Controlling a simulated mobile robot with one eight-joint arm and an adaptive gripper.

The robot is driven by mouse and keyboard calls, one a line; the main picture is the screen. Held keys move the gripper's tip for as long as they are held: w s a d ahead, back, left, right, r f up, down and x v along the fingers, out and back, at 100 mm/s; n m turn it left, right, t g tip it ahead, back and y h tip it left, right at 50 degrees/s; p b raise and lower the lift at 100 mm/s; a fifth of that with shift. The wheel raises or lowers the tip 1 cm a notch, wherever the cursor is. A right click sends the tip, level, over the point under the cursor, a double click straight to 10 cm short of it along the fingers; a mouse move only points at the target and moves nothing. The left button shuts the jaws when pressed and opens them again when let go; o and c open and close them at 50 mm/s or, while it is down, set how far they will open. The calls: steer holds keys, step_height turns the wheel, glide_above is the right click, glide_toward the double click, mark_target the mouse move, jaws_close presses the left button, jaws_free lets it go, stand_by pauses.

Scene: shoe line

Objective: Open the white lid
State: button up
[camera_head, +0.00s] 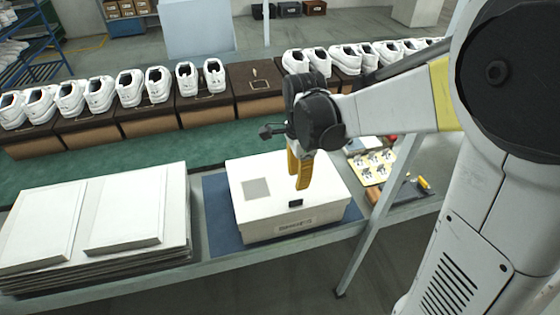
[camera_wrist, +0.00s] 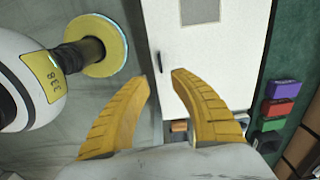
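A white box with a white lid (camera_head: 320,180) stands on a blue mat (camera_head: 219,215) on the table. The lid lies flat and closed on the box. It has a grey square on top and a small black tab (camera_head: 295,204) at its front edge. My gripper (camera_head: 301,187) points down over the front part of the lid, with yellow fingers. In the wrist view the fingers (camera_wrist: 160,76) are apart with nothing between them. The black tab (camera_wrist: 159,62) shows just beyond the fingertips, and the lid (camera_wrist: 235,45) fills the middle. I cannot tell whether the fingertips touch the lid.
A stack of white panels (camera_head: 100,245) lies to the left of the box. A row of brown boxes (camera_head: 205,107) with white shoes stands behind, along a green surface. A tray of small parts (camera_head: 371,166) and tools lie to the right. A table leg (camera_head: 370,235) stands at the front right.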

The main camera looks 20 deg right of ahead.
mark_target(296, 202)
steer(key=shift+w+f, duration=0.1)
steer(key=shift+f, duration=0.3)
step_height(296, 202, down, 10)
steer(key=b, duration=0.4)
steer(key=shift+f, duration=0.2)
jaws_close()
